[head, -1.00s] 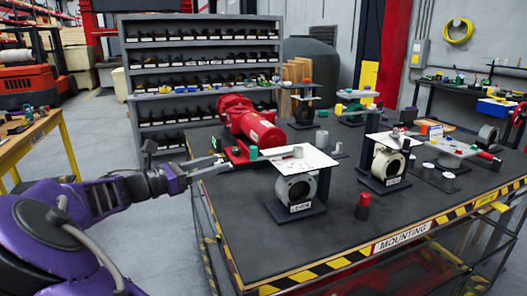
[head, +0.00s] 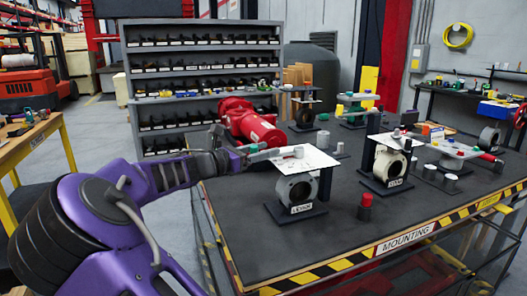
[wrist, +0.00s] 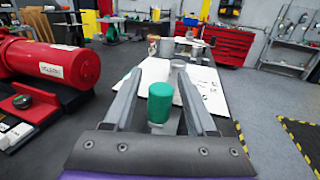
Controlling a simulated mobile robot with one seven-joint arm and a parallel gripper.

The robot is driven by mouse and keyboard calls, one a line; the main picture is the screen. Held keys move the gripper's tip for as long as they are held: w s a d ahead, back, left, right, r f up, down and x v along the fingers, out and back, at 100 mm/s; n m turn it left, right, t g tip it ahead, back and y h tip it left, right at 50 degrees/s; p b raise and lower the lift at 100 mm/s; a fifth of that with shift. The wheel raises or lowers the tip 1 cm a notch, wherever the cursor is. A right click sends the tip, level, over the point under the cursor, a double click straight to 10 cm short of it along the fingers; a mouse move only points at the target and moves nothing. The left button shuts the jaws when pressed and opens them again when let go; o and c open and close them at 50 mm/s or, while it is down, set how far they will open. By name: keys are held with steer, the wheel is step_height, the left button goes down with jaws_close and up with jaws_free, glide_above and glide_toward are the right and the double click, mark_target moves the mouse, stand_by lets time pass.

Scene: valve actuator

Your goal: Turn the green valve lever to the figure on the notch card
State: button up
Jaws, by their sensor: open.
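The green knob (wrist: 160,102) stands upright on a short grey post in the wrist view. It lies between the two fingers of my gripper (wrist: 158,70), with a gap on each side. My gripper is open. In the head view the fingers (head: 268,153) reach over the left edge of the white plate (head: 312,162), and the green knob (head: 253,148) shows small beside them. The plate tops a round grey valve body (head: 297,188) on a dark labelled base. The plate's dark marks (wrist: 206,86) are too small to read. The lever's arm is hidden.
A red actuator (head: 250,122) lies close behind my gripper and to the left in the wrist view (wrist: 50,65). A second labelled valve (head: 388,165) stands right, and a red-topped post (head: 365,205) in front. The front of the dark table (head: 290,245) is clear.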

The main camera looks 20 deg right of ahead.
steer(key=shift+c, duration=0.2)
jaws_close()
stand_by(1.2)
